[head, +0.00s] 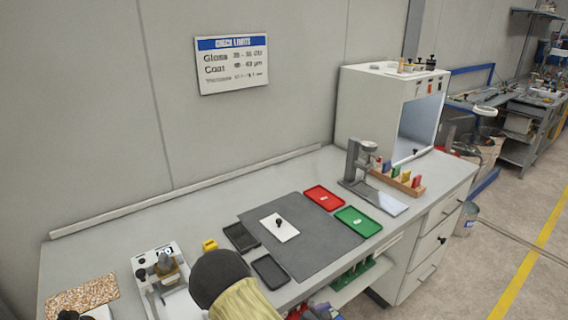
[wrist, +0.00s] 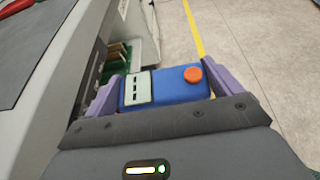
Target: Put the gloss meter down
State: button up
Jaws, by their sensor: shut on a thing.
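In the wrist view, my gripper (wrist: 160,90) is shut on the gloss meter (wrist: 172,92), a blue block with a pale display panel and an orange round button. The purple fingers are on either side of it. It is held beside the bench's front side, with floor showing beyond. In the head view my arm covers the bench's front edge at the bottom, and I cannot make out the meter there.
The bench holds a dark grey mat (head: 330,248) with a white panel (head: 280,232), a red tray (head: 324,197), a green tray (head: 358,221) and two black trays (head: 241,237). A metal stand (head: 353,160) and a wooden rack (head: 412,188) are behind right. The bench top (head: 215,213) is bare toward the wall.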

jog(key=shift+s+d+f, duration=0.25)
jog(key=shift+s+f, duration=0.15)
jog(key=shift+f, duration=0.25)
jog(key=shift+d+r, duration=0.1)
jog(key=shift+w+d+r+n+t+y, duration=0.1)
jog(key=shift+d+r+n+t+y, duration=0.1)
jog(key=shift+d+n+t+y, duration=0.25)
jog(key=shift+n+t+y, duration=0.35)
jog(key=shift+n+t, duration=0.1)
jog(key=shift+a+f+n+t+y, duration=0.1)
jog(key=shift+a+n+t+y, duration=0.1)
jog(key=shift+n+t+y, duration=0.55)
jog(key=shift+a+f+n+t+y, duration=0.15)
jog(key=shift+a+n+t+y, duration=0.15)
jog(key=shift+n+y, duration=0.3)
